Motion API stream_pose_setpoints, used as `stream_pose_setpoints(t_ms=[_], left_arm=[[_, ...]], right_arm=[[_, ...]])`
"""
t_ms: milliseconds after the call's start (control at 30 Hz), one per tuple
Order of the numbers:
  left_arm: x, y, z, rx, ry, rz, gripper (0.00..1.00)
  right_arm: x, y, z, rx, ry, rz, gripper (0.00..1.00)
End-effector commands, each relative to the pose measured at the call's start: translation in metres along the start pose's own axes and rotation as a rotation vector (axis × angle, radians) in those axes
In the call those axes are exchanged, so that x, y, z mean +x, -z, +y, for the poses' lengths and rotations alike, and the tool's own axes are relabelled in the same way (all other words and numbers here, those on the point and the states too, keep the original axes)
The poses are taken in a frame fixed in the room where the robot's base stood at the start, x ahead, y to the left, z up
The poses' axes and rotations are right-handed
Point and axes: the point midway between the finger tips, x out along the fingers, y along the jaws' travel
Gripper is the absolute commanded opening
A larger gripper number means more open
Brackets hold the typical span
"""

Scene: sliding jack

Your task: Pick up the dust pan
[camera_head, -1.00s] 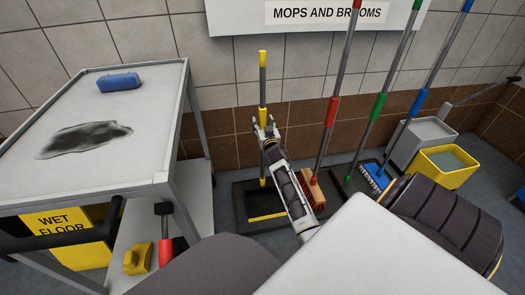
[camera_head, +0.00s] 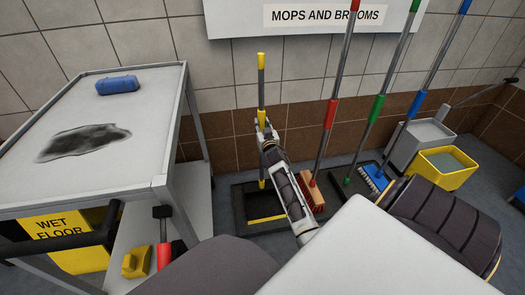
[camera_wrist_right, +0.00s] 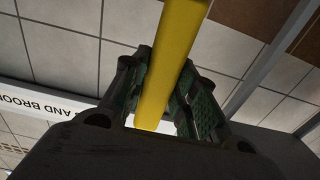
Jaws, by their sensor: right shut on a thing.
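The dust pan (camera_head: 266,217) is black with a yellow front edge and sits on the floor by the wall. Its upright handle (camera_head: 261,70) is grey with yellow sections. My right gripper (camera_head: 262,122) is shut on a yellow section of the handle, about midway up. In the right wrist view the yellow handle (camera_wrist_right: 172,60) runs between the two green-padded fingers (camera_wrist_right: 165,105). The handle stands close to upright. My arm hides part of the handle and the pan's right side. My left gripper is not in view.
A white cart (camera_head: 130,185) with a blue sponge (camera_head: 118,84) and a dark stain stands to the left. Red, green and blue brooms (camera_head: 330,113) lean at the right. A yellow bucket (camera_head: 448,166) is farther right. A tiled wall stands behind.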

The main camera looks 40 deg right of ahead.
Motion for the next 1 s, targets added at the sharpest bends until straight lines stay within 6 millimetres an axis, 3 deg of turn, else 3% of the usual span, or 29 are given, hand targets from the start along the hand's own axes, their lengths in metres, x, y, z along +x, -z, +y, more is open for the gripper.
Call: stream_pose_setpoints(t_ms=[567, 1000], left_arm=[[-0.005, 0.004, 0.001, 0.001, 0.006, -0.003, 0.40], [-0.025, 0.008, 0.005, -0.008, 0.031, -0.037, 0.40]], right_arm=[[0.000, 0.014, 0.000, 0.000, 0.001, 0.005, 0.00], [0.000, 0.060, 0.000, 0.000, 0.001, 0.006, 0.00]])
